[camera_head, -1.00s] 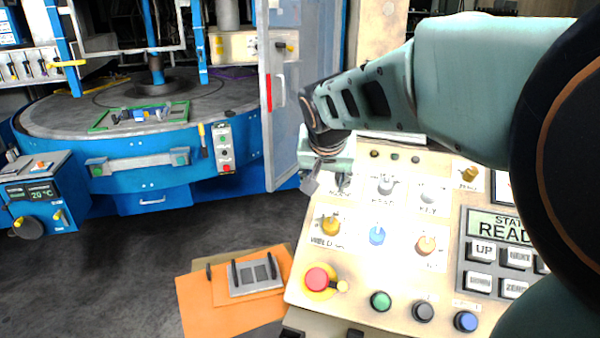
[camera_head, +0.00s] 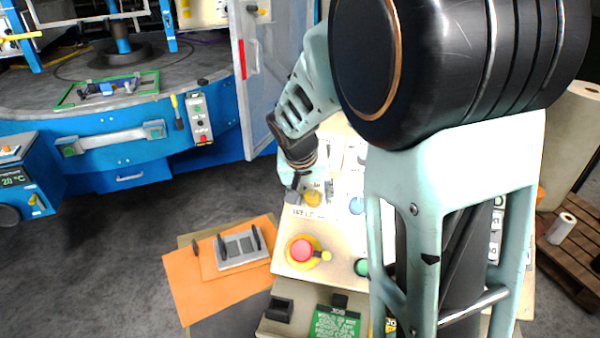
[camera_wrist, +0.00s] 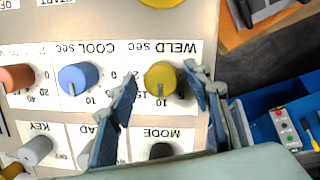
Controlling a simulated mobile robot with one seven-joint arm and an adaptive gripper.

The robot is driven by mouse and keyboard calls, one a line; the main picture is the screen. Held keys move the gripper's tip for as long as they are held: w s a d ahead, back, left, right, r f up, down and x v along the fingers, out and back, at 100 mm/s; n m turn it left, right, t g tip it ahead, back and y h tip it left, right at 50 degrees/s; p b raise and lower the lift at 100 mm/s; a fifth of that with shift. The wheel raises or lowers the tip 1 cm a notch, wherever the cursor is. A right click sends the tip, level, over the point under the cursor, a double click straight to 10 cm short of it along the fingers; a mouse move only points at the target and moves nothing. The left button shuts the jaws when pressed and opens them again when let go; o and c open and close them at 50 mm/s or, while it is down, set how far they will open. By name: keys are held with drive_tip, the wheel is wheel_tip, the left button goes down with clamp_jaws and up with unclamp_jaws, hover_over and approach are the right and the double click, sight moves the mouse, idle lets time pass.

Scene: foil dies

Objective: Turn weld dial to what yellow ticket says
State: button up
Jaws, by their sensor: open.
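The weld dial is a yellow knob (camera_head: 312,198) at the left of the control panel, labelled WELD. In the wrist view, which shows the panel upside down, the weld dial (camera_wrist: 161,76) has a pointer toward the picture's bottom, near the 10 mark. My gripper (camera_wrist: 160,80) is open, with one finger on each side of the dial; I cannot tell whether they touch it. In the head view my gripper (camera_head: 309,184) is at the dial. A yellow ticket (camera_head: 391,325) shows as a sliver at the bottom, mostly hidden by my arm; its value is unreadable.
The blue cool dial (camera_wrist: 78,78) sits close beside the weld dial. A red emergency button (camera_head: 302,250) is below it in the head view. My arm covers the panel's right side.

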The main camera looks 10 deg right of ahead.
drive_tip(key=shift+w+d+f, duration=0.15)
drive_tip(key=shift+w+f, duration=0.05)
drive_tip(key=shift+f, duration=0.3)
drive_tip(key=c, duration=1.1)
drive_tip(key=shift+b, duration=0.35)
